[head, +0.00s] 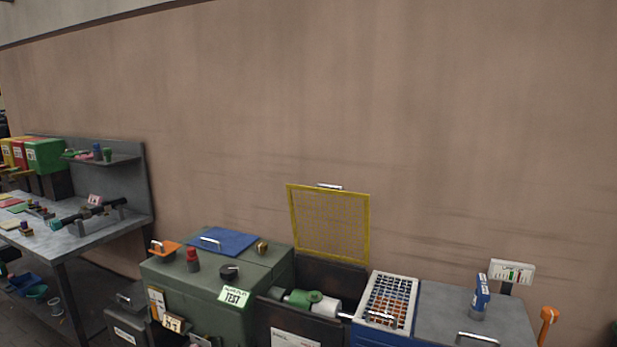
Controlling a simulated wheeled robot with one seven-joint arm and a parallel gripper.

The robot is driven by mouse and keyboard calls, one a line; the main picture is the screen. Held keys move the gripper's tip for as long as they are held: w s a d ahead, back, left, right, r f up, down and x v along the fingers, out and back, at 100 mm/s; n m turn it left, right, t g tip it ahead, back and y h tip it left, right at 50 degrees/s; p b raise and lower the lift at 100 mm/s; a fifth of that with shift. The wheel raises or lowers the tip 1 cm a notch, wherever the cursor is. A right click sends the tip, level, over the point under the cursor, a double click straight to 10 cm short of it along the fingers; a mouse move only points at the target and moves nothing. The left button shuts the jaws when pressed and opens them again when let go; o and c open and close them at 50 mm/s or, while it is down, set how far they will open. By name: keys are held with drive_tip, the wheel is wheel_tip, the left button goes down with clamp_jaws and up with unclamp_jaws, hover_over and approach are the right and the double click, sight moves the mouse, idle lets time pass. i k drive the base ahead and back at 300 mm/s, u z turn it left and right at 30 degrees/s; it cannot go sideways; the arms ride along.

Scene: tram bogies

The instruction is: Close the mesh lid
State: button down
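The mesh lid (330,222) has a yellow frame with a fine grid. It stands raised, nearly upright, at the back of a dark open box (277,318) near the lower middle of the head view. A small light handle (329,187) sits on its top edge. Inside the open box lie a green and white cylindrical part (315,302) and a thin rod. The lower part of the box is cut off by the picture edge. My gripper is not in view.
A green cabinet (205,280) with a blue plate and knobs adjoins the box on the left. A white-framed grid panel (388,300) and a grey-topped blue cabinet (470,312) stand on the right. A workbench (75,235) is at far left. The wall behind is bare.

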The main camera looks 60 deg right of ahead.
sight(366, 198)
drive_tip(key=z, duration=0.35)
drive_tip(key=i, duration=0.8)
drive_tip(key=z, duration=1.4)
drive_tip(key=i, duration=0.7)
drive_tip(key=z, duration=0.75)
